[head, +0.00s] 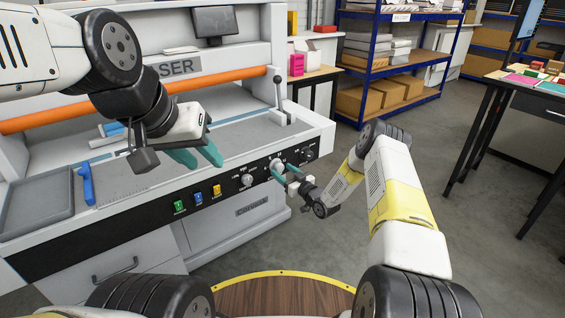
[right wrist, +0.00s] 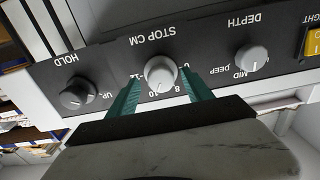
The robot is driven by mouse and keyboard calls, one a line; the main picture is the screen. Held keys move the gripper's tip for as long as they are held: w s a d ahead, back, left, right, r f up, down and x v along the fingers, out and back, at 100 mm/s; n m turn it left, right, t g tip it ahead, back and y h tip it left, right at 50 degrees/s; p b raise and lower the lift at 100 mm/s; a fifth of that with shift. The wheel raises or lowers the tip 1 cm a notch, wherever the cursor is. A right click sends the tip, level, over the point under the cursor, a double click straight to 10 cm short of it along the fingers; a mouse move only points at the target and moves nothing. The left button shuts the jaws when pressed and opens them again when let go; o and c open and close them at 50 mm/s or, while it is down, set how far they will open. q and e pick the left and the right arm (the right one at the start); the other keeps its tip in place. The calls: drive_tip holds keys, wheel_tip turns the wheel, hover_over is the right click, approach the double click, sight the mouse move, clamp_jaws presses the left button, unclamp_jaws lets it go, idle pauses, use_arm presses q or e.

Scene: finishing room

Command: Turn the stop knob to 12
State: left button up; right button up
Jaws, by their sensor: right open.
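The stop knob (right wrist: 161,72) is a light grey dial under the label STOP CM on the black panel; the right wrist view shows it upside down. Numbers 8, 10 and 12 show around it. Its mark seems to point near the 10, but it is small. My right gripper (right wrist: 161,77) is open, with one teal finger on each side of the knob; I cannot tell whether they touch it. In the head view the knob (head: 277,163) sits at the tips of my right gripper (head: 283,173). My left gripper (head: 203,161) is open and empty above the machine bed.
The depth knob (right wrist: 251,58) and the black hold knob (right wrist: 76,94) flank the stop knob. Green, blue and yellow switches (head: 215,191) sit further left on the panel. A lever (head: 279,95) stands on the bed. A round wooden top (head: 275,296) is in front.

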drive_tip(key=shift+w+a, duration=0.25)
drive_tip(key=shift+w, duration=0.05)
clamp_jaws()
drive_tip(key=shift+m, duration=0.3)
drive_tip(key=m, duration=0.4)
drive_tip(key=shift+s+m, duration=0.1)
drive_tip(key=shift+m, duration=0.2)
drive_tip(key=m, duration=0.6)
drive_tip(key=shift+m, duration=0.3)
idle(0.3)
